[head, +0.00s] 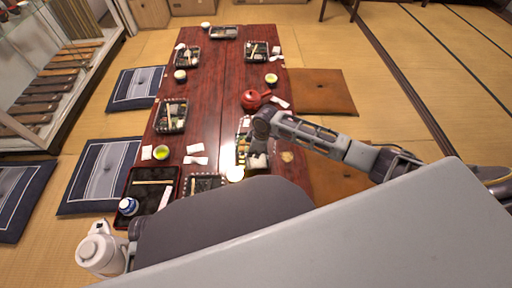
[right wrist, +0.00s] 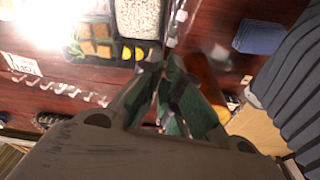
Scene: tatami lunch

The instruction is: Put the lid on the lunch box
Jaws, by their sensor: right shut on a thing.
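The lunch box (head: 241,157) is open on the red-brown table, partly behind my right gripper in the head view. In the right wrist view the lunch box (right wrist: 128,47) has dark walls, with white rice, orange-brown pieces and yellow pieces inside. My right gripper (right wrist: 163,66) is shut, its fingertips close to the near edge of the box. A thin clear edge just past the fingertips looks like the lid (right wrist: 173,22), held there. Its outline is hard to make out, and I cannot tell whether it touches the box. In the head view my right gripper (head: 257,152) is above the table's right side. My left gripper does not show.
A black tray (head: 143,182) with a blue-and-white cup (head: 128,206) lies at the near left. A white flask (head: 97,250) stands left of the table. Several other lunch boxes and green tea cups line the table.

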